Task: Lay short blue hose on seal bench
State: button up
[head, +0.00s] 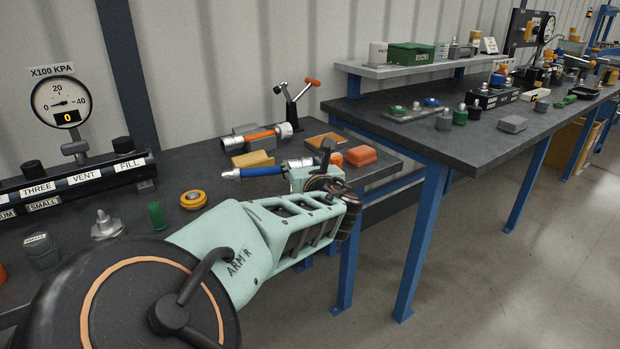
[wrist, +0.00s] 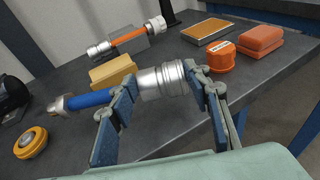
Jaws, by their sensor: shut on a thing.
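The short blue hose (wrist: 92,99) has a blue sleeve and silver metal ends. My gripper (wrist: 163,95) is shut on its large silver coupler, one finger on each side. In the head view the hose (head: 262,171) shows beyond my arm, its blue part and left silver tip in sight and its right end partly covered by my wrist. It is over the dark grey bench top (head: 222,178); I cannot tell whether it touches the surface.
An orange hose (wrist: 129,36) rests on a grey block behind. A tan block (wrist: 112,71), orange round cap (wrist: 222,56), orange box (wrist: 261,40) and cork-topped tray (wrist: 207,31) are near. A yellow ring (head: 193,199) lies left. A second bench (head: 430,137) stands right, with a gap between.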

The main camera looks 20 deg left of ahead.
jog(key=shift+f+b, duration=0.35)
jog(key=shift+f, duration=1.05)
jog(key=shift+f, duration=0.3)
jog(key=o, duration=1.3)
jog(key=shift+r, duration=0.1)
